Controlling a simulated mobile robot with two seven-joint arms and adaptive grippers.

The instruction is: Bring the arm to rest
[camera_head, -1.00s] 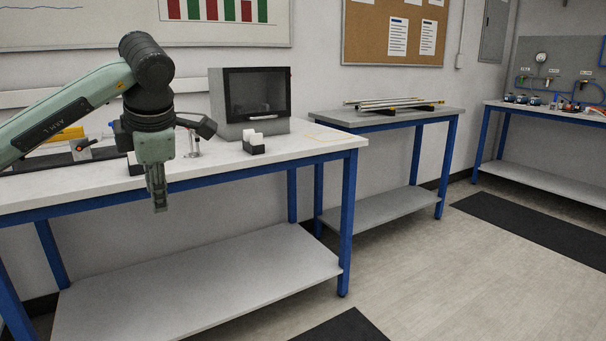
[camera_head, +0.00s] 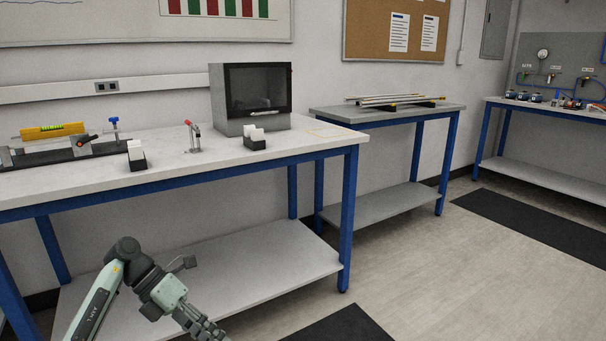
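My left arm comes in from the bottom left, pale green with dark joints, and is folded low in front of the workbench (camera_head: 210,176). My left gripper (camera_head: 208,331) points down and to the right at the bottom edge of the picture. Its fingers are small and partly cut off, so I cannot tell whether they are open or shut. I see nothing held in it. My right gripper is not in view.
The bench carries a yellow level (camera_head: 52,131), two small black holders (camera_head: 136,158) (camera_head: 254,140), a red-handled clamp (camera_head: 193,138) and a grey box with a dark window (camera_head: 251,92). A lower shelf (camera_head: 270,268) lies behind my arm. Open floor (camera_head: 450,270) extends right.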

